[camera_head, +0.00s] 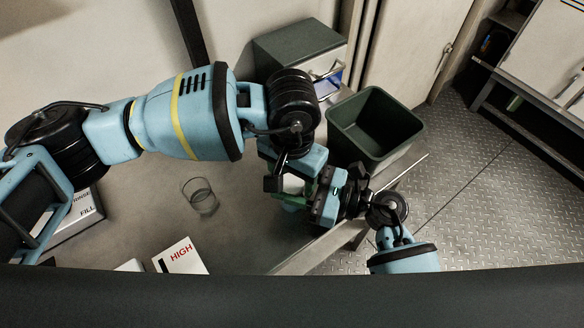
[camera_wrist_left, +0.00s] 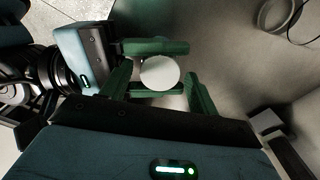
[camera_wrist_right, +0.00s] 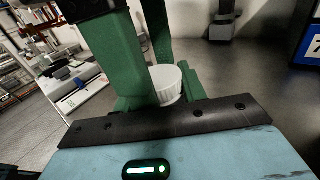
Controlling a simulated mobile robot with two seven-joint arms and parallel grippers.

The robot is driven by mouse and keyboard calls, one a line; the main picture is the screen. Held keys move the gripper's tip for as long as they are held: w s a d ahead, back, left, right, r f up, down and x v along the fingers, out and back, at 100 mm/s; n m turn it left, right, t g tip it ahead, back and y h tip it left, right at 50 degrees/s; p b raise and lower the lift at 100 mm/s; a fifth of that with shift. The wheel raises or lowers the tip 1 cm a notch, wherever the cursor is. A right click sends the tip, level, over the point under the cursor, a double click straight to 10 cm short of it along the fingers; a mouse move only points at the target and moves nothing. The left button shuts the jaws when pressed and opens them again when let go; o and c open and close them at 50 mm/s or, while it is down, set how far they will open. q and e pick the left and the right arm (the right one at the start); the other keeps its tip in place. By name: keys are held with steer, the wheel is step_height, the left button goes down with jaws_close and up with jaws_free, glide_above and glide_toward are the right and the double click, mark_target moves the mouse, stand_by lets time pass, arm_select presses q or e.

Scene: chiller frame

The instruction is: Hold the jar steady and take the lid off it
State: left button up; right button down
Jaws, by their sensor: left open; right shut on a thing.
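The jar's white lid (camera_wrist_left: 160,73) shows from above as a round disc in the left wrist view. In the right wrist view its ribbed white side (camera_wrist_right: 167,82) shows between green fingers. The jar's body is mostly hidden by the fingers. My right gripper (camera_head: 298,194) comes in from the right and is shut on the jar, holding it above the table. My left gripper (camera_wrist_left: 158,80) is open, with its green fingers on either side of the lid and a gap to it. In the head view, the left wrist partly covers the lid.
A clear round glass (camera_head: 200,192) stands on the grey table (camera_head: 235,230). A dark green bin (camera_head: 374,125) and a grey box (camera_head: 298,48) stand behind the grippers.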

arm_select(q)
steer(key=shift+c, duration=0.2)
steer(key=c, duration=1)
steer(key=shift+o, duration=0.4)
steer(key=n, duration=0.4)
steer(key=shift+c, duration=0.2)
steer(key=o, duration=1.1)
steer(key=shift+r, duration=2.25)
arm_select(e)
steer(key=c, duration=0.7)
jaws_free()
